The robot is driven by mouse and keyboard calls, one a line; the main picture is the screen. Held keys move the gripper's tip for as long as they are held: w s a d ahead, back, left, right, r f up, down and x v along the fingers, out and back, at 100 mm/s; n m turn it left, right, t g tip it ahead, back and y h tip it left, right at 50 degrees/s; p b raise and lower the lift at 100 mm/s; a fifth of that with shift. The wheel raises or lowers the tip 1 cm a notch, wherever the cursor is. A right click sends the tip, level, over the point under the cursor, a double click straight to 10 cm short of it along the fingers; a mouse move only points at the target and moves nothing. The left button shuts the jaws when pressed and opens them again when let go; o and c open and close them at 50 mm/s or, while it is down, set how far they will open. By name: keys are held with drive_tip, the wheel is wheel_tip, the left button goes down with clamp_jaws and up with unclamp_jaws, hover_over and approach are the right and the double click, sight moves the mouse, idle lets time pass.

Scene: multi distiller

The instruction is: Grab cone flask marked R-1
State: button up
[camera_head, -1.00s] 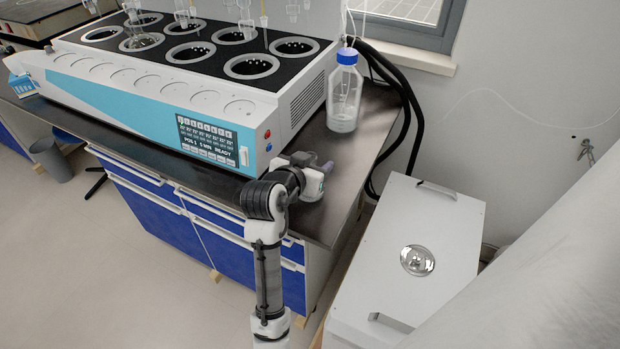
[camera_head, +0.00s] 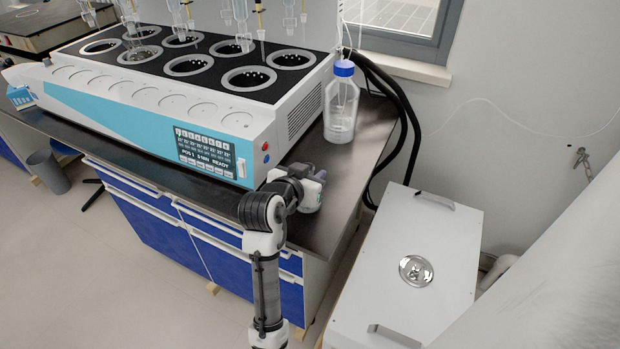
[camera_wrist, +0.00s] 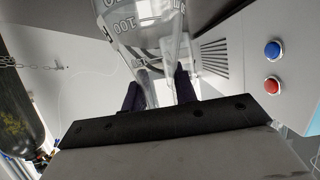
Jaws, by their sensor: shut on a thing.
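My gripper (camera_wrist: 158,92) is shut on a clear, tapering glass flask (camera_wrist: 138,32). In the wrist view the flask stands between the two dark fingers, with graduation marks including "100". In the head view my gripper (camera_head: 311,186) is over the front right part of the dark bench, right of the distiller's control panel.
The multi distiller (camera_head: 140,95) fills the bench to the left. A clear bottle with a blue cap (camera_head: 341,112) stands behind my gripper. Bare bench top (camera_head: 345,165) lies to the right. A white box (camera_head: 405,265) stands on the floor beyond the bench end.

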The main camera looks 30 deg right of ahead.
wheel_tip(320, 180, up, 20)
drive_tip(key=shift+f, duration=0.2)
idle(0.9)
